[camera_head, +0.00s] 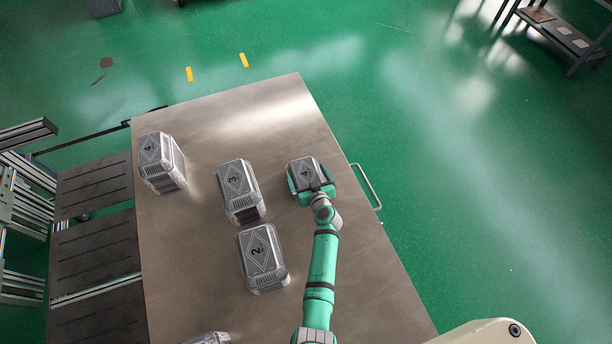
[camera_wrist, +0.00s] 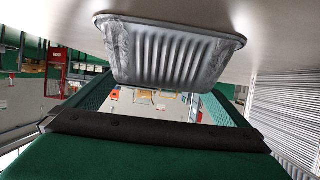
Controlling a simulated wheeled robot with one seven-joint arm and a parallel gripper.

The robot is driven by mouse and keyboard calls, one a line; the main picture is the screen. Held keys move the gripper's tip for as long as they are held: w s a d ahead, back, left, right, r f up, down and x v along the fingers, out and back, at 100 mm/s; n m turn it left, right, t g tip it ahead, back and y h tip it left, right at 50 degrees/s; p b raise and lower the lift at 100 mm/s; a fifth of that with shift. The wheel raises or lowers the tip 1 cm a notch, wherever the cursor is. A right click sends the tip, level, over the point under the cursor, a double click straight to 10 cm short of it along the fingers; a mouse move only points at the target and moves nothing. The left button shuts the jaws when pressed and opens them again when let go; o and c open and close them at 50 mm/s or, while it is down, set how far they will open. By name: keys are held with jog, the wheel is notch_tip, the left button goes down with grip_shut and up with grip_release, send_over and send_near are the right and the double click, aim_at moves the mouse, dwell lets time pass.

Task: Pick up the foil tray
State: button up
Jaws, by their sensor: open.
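The wrist view shows the tray's ribbed silver side (camera_wrist: 172,55) ahead, between and beyond the green lattice fingers of my gripper (camera_wrist: 160,98). The tray rests on the table surface, which appears along the top of that view. Whether the fingers touch the tray cannot be told.
Other silver trays stand to the left on the table (camera_head: 200,290): one marked 3 (camera_head: 238,190), one marked 2 (camera_head: 262,258) and a taller one marked 4 (camera_head: 161,162). Another shows partly at the bottom edge (camera_head: 208,339). A metal handle (camera_head: 367,187) sticks out from the table's right edge.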

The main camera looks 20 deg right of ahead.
jog(key=shift+w+f, duration=0.15)
jog(key=shift+w, duration=0.35)
jog(key=shift+a, duration=0.25)
jog(key=shift+s+d, duration=0.25)
jog(key=shift+d, duration=0.2)
jog(key=c, duration=1)
jog(key=shift+a, duration=0.2)
